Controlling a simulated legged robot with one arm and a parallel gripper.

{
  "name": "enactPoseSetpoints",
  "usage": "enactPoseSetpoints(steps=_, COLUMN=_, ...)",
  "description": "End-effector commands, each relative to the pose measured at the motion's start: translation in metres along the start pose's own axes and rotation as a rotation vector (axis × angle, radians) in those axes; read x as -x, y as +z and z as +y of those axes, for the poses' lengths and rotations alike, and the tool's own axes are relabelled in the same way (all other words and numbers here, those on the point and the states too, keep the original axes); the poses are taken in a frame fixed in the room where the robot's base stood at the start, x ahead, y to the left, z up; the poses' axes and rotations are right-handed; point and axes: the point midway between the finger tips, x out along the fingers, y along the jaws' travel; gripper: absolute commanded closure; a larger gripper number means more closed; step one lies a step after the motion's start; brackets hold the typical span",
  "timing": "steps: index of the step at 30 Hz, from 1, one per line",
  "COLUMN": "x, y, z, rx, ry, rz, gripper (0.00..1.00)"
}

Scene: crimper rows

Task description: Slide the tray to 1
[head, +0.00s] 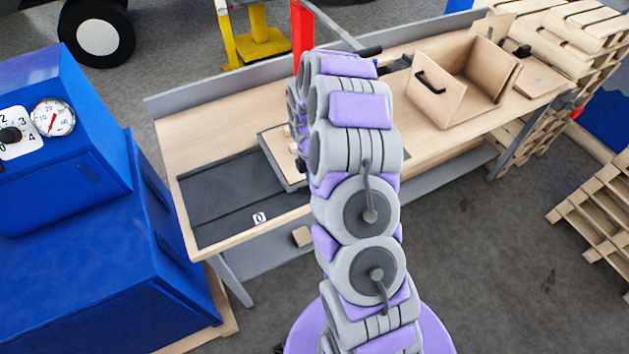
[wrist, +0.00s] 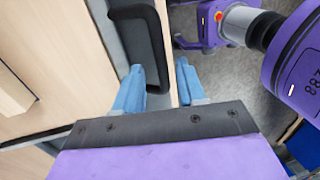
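The tray (head: 283,165) is a shallow wooden one with a grey edge, on the workbench left of my arm. My arm hides its right part in the head view. A label marked 0 (head: 260,218) is on the bench's front edge; no mark 1 shows. In the wrist view, a black handle (wrist: 155,45) lies between the two blue fingers of my gripper (wrist: 159,68). One finger is on each side of the handle bar, with a gap visible, so the gripper looks open. Whether a finger touches the bar is unclear. My arm hides the gripper in the head view.
A dark grey bed (head: 215,195) lies bare left of the tray. A wooden box (head: 437,100) with a black handle stands farther right on the bench. A blue machine (head: 75,220) stands close at left. Pallets (head: 595,215) are at right. A small block (head: 302,236) lies on the lower shelf.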

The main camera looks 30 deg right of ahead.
Motion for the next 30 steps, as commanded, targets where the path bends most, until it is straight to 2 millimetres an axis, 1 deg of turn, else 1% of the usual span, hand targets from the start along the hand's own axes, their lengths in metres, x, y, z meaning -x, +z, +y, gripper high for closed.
enactPoseSetpoints(steps=5, x=0.03, y=0.0, z=0.001, rx=0.0, ry=0.006, rz=-0.001, gripper=0.6)
enactPoseSetpoints(steps=15, x=0.106, y=0.001, z=0.002, rx=0.0, ry=0.006, rz=-0.001, gripper=0.6)
enactPoseSetpoints(steps=21, x=0.144, y=0.0, z=0.002, rx=0.001, ry=0.005, rz=-0.001, gripper=0.6)
enactPoseSetpoints(steps=25, x=0.16, y=0.001, z=0.002, rx=-0.001, ry=0.002, rz=-0.001, gripper=0.6)
enactPoseSetpoints(steps=30, x=0.168, y=0.001, z=0.002, rx=0.0, ry=0.001, rz=0.0, gripper=0.6)
